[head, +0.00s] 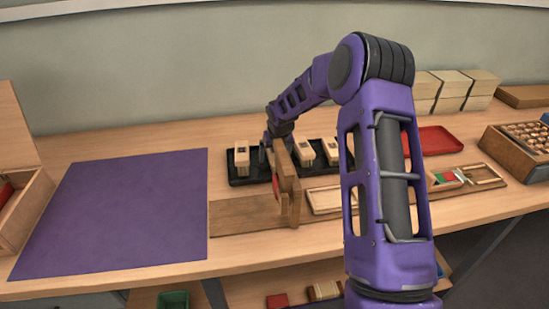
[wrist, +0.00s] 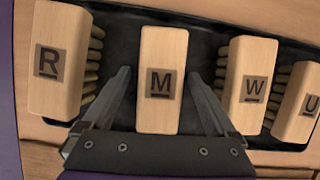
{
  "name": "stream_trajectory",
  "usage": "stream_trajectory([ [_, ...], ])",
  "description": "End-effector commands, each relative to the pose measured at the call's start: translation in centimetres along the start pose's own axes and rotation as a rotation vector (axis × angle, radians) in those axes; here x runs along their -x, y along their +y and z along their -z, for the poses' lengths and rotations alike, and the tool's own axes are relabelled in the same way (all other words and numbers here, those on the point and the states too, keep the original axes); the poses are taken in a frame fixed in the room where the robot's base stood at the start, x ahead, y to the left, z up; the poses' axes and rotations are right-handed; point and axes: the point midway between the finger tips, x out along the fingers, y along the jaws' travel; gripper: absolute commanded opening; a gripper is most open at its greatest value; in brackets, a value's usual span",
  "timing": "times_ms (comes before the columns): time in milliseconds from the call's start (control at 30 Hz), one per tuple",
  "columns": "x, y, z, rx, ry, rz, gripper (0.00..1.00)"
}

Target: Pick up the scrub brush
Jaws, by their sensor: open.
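Several wooden brush blocks stand in a row on a black tray (wrist: 120,22), bristles down, with letter labels on top. In the wrist view they are the R block (wrist: 58,60), M block (wrist: 162,80), W block (wrist: 248,84) and U block (wrist: 300,102). Which one is the scrub brush I cannot tell from the labels. My gripper (wrist: 160,76) is open, one finger on each side of the M block, with gaps to it. In the head view my gripper is mostly hidden behind an upright wooden piece (head: 288,180); other brush blocks (head: 242,156) show on either side.
A purple mat (head: 120,212) covers the table's left, beside an open wooden box (head: 22,205). The mat is clear.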

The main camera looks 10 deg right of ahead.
Motion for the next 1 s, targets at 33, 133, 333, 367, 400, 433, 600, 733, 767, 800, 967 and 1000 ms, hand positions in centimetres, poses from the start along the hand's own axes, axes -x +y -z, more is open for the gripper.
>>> stream_trajectory([
  [33,0.0,0.01,-0.03,0.0,-0.001,0.0,0.93],
  [133,0.02,0.0,-0.03,0.0,0.0,0.0,0.93],
  [333,0.0,-0.02,0.0,-0.001,0.0,0.0,0.93],
  [367,-0.02,-0.02,0.01,-0.001,0.0,0.0,0.93],
  [400,-0.06,-0.02,0.03,-0.001,0.0,0.0,0.93],
  [433,-0.09,-0.03,0.05,-0.001,0.0,0.0,0.93],
  [600,-0.33,-0.05,0.16,-0.001,0.001,0.0,0.93],
  [733,-0.44,-0.04,0.2,-0.001,0.001,0.0,0.93],
  [767,-0.45,-0.04,0.21,-0.001,0.001,0.0,0.93],
  [800,-0.45,-0.04,0.2,-0.001,0.0,0.0,0.93],
  [967,-0.44,-0.03,0.19,-0.001,0.0,0.0,0.91],
  [1000,-0.44,-0.03,0.19,-0.001,0.0,0.0,0.83],
])
